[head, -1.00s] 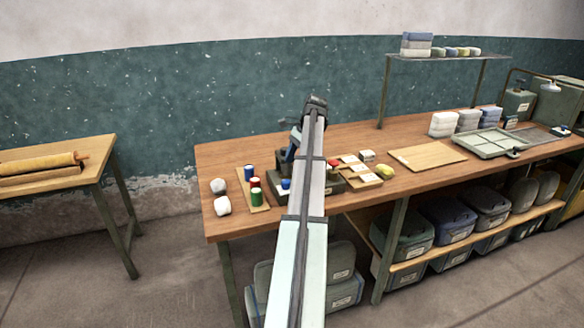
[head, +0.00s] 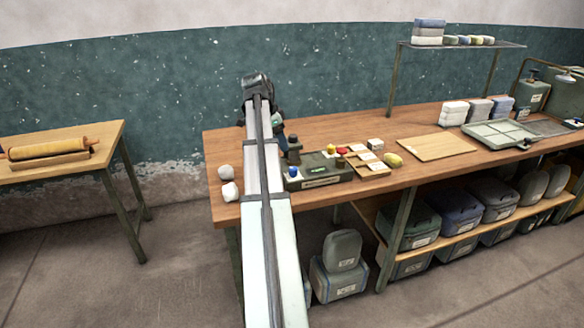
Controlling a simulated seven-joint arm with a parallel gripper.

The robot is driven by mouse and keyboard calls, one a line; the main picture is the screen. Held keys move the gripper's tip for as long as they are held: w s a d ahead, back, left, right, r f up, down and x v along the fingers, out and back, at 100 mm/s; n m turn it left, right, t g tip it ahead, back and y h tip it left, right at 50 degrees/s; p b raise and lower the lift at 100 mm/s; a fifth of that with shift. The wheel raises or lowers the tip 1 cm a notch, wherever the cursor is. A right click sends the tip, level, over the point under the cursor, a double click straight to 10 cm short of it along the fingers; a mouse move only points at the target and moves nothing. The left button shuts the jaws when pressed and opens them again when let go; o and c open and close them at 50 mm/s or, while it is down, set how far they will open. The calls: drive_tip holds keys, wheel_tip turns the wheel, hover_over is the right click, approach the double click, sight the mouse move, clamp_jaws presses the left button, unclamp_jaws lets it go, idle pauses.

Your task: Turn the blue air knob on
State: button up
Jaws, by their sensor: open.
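A small blue knob (head: 293,171) shows at the left end of a low dark green box (head: 335,174) on the long wooden bench. It is tiny here, and I cannot tell its turned position. A dark upright part (head: 294,150) rises behind the knob. My arm reaches over the bench just left of the box. My gripper (head: 277,124) is mostly hidden behind my arm; only a small dark and bluish part shows. It is open, appears empty, and is left of and beyond the knob, apart from it in the picture.
Two white lumps (head: 228,181) lie left of my arm. Right of the box are small labelled pieces on a wooden tray (head: 375,172), a yellow-green lump (head: 393,160) and a flat board (head: 437,147). A shelf (head: 462,44) stands behind. Bins (head: 401,215) fill the lower shelf.

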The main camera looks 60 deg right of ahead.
sight(293, 169)
drive_tip(key=shift+h, duration=0.3)
drive_tip(key=x, duration=1.3)
drive_tip(key=shift+s+a, duration=0.15)
drive_tip(key=c, duration=1)
drive_tip(key=n, duration=0.2)
drive_tip(key=shift+s+a+n+t+h, duration=0.1)
drive_tip(key=shift+n+t+h, duration=0.2)
drive_tip(key=shift+n, duration=0.1)
drive_tip(key=shift+n+t, duration=0.9)
drive_tip(key=shift+n, duration=1.3)
